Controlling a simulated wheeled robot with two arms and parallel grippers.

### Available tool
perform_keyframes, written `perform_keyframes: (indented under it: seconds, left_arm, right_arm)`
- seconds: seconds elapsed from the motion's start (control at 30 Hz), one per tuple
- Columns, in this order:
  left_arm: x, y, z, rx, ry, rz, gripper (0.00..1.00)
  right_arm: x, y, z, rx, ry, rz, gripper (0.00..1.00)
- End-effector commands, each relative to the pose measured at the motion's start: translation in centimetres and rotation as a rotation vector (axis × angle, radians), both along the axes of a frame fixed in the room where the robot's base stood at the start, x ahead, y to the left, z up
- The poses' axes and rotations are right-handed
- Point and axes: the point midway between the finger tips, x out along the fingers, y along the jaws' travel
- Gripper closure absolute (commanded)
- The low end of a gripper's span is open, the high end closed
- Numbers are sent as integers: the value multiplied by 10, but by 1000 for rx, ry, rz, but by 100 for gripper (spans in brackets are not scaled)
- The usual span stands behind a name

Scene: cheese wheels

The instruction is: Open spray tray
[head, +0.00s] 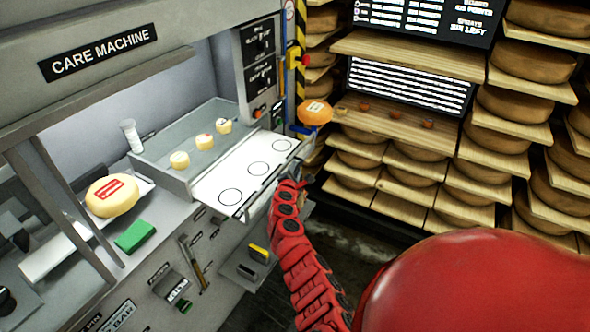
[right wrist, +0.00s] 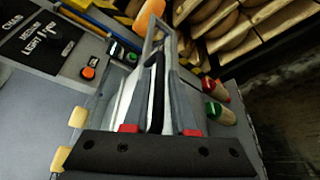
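The white spray tray (head: 245,175), marked with black circles, sticks out from the front of the care machine. It slopes across the middle of the head view, in front of a grey basin (head: 170,150). A thin dark bar (head: 247,211) runs along its outer edge. My right gripper (head: 284,185) is at this outer edge, partly hidden by my red arm. In the right wrist view its two grey fingers (right wrist: 160,85) stand a little apart, with a pale and dark strip showing between them. Whether they press on the tray's bar is unclear. My left gripper is not in view.
Small yellow cheeses (head: 204,142) sit in the basin. A labelled cheese wheel (head: 112,194) and a green block (head: 135,235) lie left on the machine. An orange labelled wheel (head: 314,112) is beside the tray's far end. Cheese shelves (head: 410,165) stand behind to the right.

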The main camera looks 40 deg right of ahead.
Motion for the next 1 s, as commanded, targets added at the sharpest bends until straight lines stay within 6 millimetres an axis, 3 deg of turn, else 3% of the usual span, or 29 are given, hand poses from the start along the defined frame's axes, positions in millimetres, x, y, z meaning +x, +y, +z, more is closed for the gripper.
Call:
perform_keyframes:
  seconds: [0.1,0.57,1.0]
  left_arm:
    - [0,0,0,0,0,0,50]
    - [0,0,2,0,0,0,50]
    - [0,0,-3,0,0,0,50]
  right_arm:
    - [0,0,0,0,0,0,55]
    - [-6,4,4,-6,-3,-3,55]
    - [-40,45,12,-1,-1,4,55]
